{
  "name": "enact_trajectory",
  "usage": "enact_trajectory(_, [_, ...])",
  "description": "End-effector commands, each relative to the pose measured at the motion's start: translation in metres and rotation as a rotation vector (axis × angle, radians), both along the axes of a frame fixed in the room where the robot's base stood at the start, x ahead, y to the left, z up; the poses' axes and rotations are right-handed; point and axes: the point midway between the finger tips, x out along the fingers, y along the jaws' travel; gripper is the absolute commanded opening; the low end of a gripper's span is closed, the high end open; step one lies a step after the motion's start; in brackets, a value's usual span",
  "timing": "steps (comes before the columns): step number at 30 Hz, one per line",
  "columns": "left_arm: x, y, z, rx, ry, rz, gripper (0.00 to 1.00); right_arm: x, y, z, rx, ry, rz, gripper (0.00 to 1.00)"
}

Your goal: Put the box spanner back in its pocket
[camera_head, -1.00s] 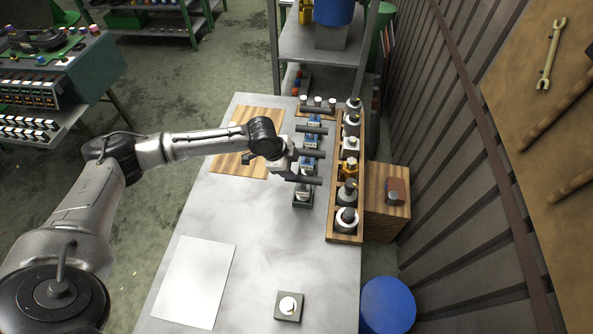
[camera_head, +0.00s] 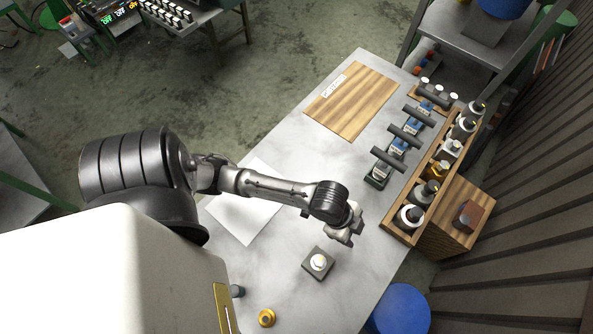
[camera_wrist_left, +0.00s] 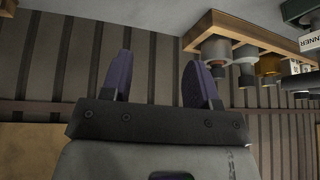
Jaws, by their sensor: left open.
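Several dark bar-shaped tools lie across a row of small holders on the table. The nearest dark bar (camera_head: 388,159) lies on the green-based holder (camera_head: 376,180) at the near end of the row. A label ending in "NNER" (camera_wrist_left: 309,40) shows at the right edge of the left wrist view, so this row may hold the box spanner; I cannot tell which bar it is. My left gripper (camera_head: 350,236) is open and empty, above the table between the row and the button box. Its two fingers (camera_wrist_left: 158,82) are apart with nothing between them. My right gripper is not in view.
A wooden rack (camera_head: 396,232) with several bottle-like parts stands along the table's right edge. A grey box with a white button (camera_head: 318,262) sits just in front of my left gripper. A wooden board (camera_head: 350,100) and white sheet (camera_head: 240,215) lie flat. A blue drum (camera_head: 400,308) stands beside the table.

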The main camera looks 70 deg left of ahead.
Motion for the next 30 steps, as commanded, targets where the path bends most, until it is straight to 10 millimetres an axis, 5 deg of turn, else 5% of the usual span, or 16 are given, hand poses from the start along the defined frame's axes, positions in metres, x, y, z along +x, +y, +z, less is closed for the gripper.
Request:
enact_trajectory(6, [-0.072, 0.011, -0.003, -0.011, 0.087, 0.339, 0.55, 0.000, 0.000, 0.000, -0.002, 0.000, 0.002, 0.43])
enact_trajectory(12, [-0.117, 0.035, -0.003, 0.036, 0.153, 0.563, 0.55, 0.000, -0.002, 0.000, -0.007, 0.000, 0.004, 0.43])
enact_trajectory(18, [-0.135, 0.046, -0.003, 0.063, 0.180, 0.647, 0.55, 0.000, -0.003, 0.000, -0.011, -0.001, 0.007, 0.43])
enact_trajectory(30, [-0.135, 0.046, -0.003, 0.064, 0.181, 0.650, 0.55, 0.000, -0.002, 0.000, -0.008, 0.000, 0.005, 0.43])
